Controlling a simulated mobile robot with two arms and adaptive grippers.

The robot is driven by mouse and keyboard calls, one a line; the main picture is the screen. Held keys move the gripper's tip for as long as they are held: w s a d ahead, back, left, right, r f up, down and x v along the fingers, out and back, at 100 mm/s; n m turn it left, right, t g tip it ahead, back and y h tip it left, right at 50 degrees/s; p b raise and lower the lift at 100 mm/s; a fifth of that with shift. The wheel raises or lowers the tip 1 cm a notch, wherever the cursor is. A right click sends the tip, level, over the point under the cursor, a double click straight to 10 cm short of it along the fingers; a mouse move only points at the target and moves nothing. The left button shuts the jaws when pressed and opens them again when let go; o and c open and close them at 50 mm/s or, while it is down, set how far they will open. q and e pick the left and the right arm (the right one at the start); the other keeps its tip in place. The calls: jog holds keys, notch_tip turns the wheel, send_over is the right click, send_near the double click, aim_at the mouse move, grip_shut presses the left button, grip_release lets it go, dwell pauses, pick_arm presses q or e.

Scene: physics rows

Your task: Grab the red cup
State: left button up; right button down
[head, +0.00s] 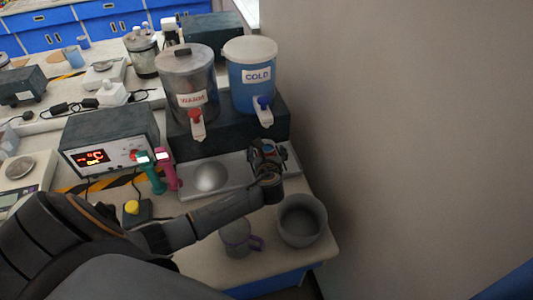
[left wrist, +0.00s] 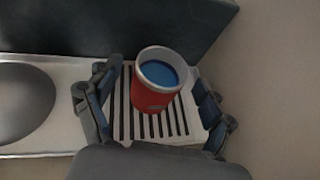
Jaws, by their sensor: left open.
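The red cup (left wrist: 150,98) stands upright on a slatted drip tray (left wrist: 123,128) in the left wrist view. It has a pale rim and blue inside; I cannot tell if the blue is liquid. My left gripper (left wrist: 155,103) is open, with one finger on each side of the cup and visible gaps between. In the head view my left gripper (head: 267,155) is over the tray below the COLD dispenser (head: 253,85), and it mostly hides the cup. My right gripper is not in view.
A WARM dispenser (head: 187,85) stands beside the COLD one on a dark block (head: 222,133). A grey bowl (head: 301,220) and a grey mug (head: 236,240) are at the front edge. A display box (head: 105,140) stands left; a wall (head: 400,130) rises right.

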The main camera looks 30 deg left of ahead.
aim_at(269, 149)
pick_arm(q)
jog(key=shift+x, duration=1.4)
jog(key=c, duration=1.4)
jog(key=shift+r, duration=0.1)
